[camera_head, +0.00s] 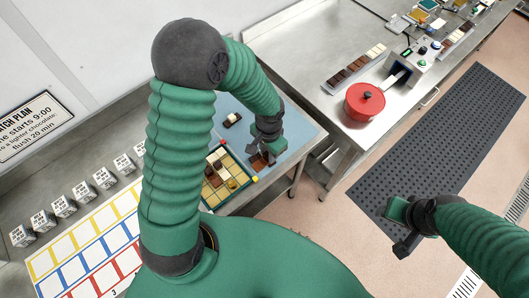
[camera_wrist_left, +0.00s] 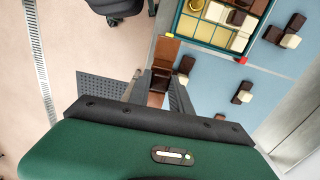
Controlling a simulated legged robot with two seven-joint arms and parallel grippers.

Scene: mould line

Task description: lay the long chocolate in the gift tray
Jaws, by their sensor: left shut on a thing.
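My left gripper (camera_head: 262,154) is over the blue mat, just beyond the gift tray. In the left wrist view its fingers (camera_wrist_left: 160,88) are shut on a brown piece, which looks like the long chocolate (camera_wrist_left: 158,82); the fingers hide part of it. The gift tray (camera_wrist_left: 212,43) has a green rim and square compartments with gold, white and dark pieces. It lies beside the gripper and also shows in the head view (camera_head: 240,190), partly behind my left arm. My right gripper (camera_head: 401,228) hangs over the dark floor mat, away from the table; its jaw opening is unclear.
Two-tone chocolates (camera_wrist_left: 243,92) lie loose on the blue mat (camera_wrist_left: 210,90), which has clear room around them. A red pot (camera_head: 364,103) and a chocolate row (camera_head: 352,70) stand on the steel bench. Labelled boxes (camera_head: 83,192) line the left, beside a coloured grid sheet (camera_head: 88,245).

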